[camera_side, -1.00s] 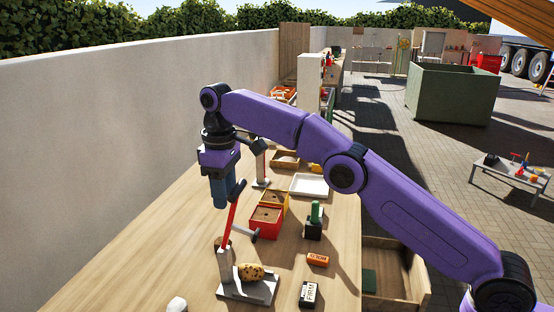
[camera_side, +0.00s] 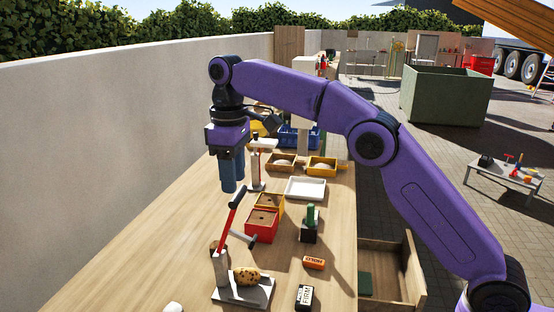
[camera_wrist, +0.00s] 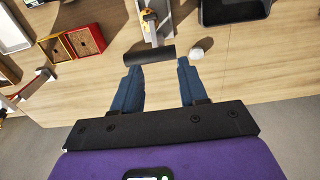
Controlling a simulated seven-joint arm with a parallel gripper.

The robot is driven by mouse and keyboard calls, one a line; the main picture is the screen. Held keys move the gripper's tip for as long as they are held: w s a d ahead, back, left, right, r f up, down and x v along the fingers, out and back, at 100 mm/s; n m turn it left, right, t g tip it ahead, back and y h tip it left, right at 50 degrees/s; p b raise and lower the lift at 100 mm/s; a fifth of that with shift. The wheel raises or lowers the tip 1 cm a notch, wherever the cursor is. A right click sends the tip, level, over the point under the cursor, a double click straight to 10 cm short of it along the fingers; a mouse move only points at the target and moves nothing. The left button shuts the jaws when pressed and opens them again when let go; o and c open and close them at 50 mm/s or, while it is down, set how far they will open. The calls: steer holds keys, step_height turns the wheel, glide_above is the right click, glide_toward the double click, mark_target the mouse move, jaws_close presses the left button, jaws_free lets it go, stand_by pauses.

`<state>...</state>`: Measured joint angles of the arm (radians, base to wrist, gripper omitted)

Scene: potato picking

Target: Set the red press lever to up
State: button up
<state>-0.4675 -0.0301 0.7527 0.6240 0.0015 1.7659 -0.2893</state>
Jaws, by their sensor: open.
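The press stands at the near left of the bench in the side view. Its red lever (camera_side: 230,228) slants steeply up and to the right, with a dark crosswise grip (camera_side: 239,194) at the top. A spotted potato (camera_side: 248,276) lies on the grey press base (camera_side: 262,294). My gripper (camera_side: 232,189) points down close to the dark grip, its blue fingers open. In the wrist view the dark grip (camera_wrist: 150,55) lies across the gap just past the fingertips of my gripper (camera_wrist: 159,66). I cannot tell whether they touch. The red shaft is hidden there.
Red (camera_side: 261,226) and yellow (camera_side: 270,203) boxes stand behind the press, with a hammer-like tool (camera_side: 242,238) beside them. A white tray (camera_side: 305,188), a green stamp-like item (camera_side: 310,220), an orange block (camera_side: 314,263) and a FIRM block (camera_side: 304,297) stand right. A wall runs along the left.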

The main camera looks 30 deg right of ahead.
steer(key=shift+s+d+r, duration=0.3)
steer(key=shift+s+r, duration=0.25)
steer(key=shift+r, duration=0.25)
steer(key=s+d+r, duration=0.3)
steer(key=s+d, duration=0.1)
steer(key=s, duration=0.3)
steer(key=shift+s+r, duration=0.25)
steer(key=shift+s, duration=0.1)
